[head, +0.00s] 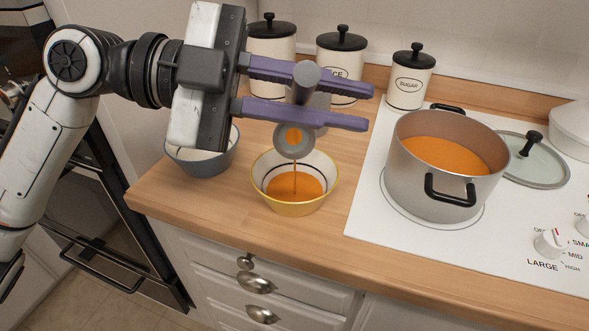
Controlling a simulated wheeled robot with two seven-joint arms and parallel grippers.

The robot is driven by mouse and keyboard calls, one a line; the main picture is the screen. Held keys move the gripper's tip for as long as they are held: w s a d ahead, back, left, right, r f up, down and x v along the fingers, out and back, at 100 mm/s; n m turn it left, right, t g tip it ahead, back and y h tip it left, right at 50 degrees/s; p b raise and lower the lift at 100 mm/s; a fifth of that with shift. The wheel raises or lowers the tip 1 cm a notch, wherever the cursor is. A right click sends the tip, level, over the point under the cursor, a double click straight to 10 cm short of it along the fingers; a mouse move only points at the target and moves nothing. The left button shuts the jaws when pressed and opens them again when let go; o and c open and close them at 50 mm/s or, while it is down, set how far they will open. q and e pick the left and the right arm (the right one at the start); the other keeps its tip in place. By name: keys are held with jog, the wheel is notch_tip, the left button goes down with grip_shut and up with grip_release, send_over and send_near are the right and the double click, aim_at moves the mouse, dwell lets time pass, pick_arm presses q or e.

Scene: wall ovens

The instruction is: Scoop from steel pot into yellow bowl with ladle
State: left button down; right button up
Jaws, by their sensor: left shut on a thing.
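My left gripper (308,98) is shut on the grey ladle (306,76), whose handle stands between its two purple fingers. The ladle's scoop is tilted above the yellow bowl (265,199). A thin stream of orange soup runs from it into the bowl, where orange soup (300,190) covers the bottom. The steel pot (411,183) stands to the right on the white hob, open, with orange soup (455,155) inside. My right gripper does not show.
A grey-blue bowl (204,167) stands left of the yellow bowl, partly behind the gripper. Lidded canisters (409,86) line the wall. A glass lid (538,165) lies right of the pot. Hob knobs (550,242) are at the right. The wooden counter's front edge is close to the yellow bowl.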

pick_arm(q)
jog(key=shift+s+f+b, duration=0.2)
jog(key=shift+s+b, duration=0.1)
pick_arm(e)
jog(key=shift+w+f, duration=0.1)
pick_arm(q)
jog(key=shift+s+d+f+m+b, duration=0.1)
jog(key=shift+s+f+m+b, duration=0.6)
jog(key=shift+s+b, duration=0.15)
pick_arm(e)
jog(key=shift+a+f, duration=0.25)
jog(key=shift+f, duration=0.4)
pick_arm(q)
jog(key=shift+s+f+t+b, duration=0.2)
jog(key=shift+f+t+b, duration=0.05)
jog(key=shift+t+b, duration=0.1)
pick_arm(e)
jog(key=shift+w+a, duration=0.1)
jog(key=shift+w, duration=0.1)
pick_arm(q)
jog(key=shift+s+f+m+b, duration=0.25)
jog(key=shift+f+m+b, duration=0.1)
jog(key=shift+m+b, duration=0.2)
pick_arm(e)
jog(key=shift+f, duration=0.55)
